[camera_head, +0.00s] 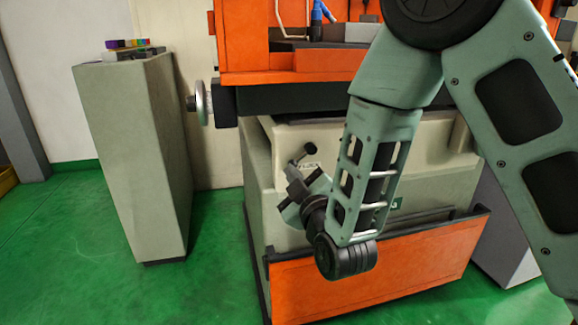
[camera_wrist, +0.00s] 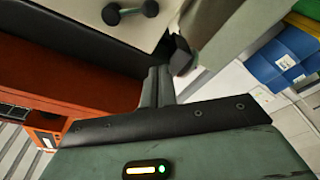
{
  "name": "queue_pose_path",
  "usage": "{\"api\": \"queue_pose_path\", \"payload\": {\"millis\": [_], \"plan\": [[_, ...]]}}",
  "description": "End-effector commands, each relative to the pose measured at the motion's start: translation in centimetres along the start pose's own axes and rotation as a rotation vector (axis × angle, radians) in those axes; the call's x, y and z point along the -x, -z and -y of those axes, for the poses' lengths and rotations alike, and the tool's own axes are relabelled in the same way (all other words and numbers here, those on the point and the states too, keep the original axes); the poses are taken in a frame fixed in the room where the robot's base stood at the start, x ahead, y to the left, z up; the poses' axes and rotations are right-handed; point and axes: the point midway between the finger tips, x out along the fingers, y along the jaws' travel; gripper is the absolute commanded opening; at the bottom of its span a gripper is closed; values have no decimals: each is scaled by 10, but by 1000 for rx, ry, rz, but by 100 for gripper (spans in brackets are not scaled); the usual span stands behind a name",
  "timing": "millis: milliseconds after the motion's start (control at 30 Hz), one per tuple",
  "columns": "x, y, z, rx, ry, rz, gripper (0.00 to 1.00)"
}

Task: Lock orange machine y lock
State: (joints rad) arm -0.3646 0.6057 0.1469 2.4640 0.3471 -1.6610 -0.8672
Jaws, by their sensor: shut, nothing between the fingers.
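The orange machine (camera_head: 340,66) stands in the middle of the head view, on a pale grey-green base. A short lever with dark round knobs (camera_head: 308,149), which looks like the y lock, sits on the base below the dark slide. It also shows at the top of the wrist view as a dumbbell-shaped handle (camera_wrist: 128,11). My gripper (camera_head: 291,172) is just below and left of the lever, apart from it. In the wrist view my gripper's fingers (camera_wrist: 158,84) are together and empty. I cannot tell the lock's setting.
An orange tray front (camera_head: 375,268) juts out below my gripper. A handwheel (camera_head: 201,102) sticks out at the machine's left. A grey pedestal (camera_head: 130,150) with small coloured items stands further left, with clear green floor around it. Blue bins (camera_wrist: 283,65) show in the wrist view.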

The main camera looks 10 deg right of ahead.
Motion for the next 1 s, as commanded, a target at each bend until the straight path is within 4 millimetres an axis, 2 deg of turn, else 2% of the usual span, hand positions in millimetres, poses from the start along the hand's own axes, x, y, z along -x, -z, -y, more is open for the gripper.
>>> {"api": "queue_pose_path", "payload": {"millis": [167, 267, 733, 800, 1000], "plan": [[-4, 0, 0, -2, 0, 0, 0], [-14, 0, 0, -2, -2, 0, 0], [-103, -4, 1, -2, -2, 2, 0], [-95, -18, 3, 0, 3, 5, 0], [-88, -35, 1, -1, 2, 2, 0]]}}
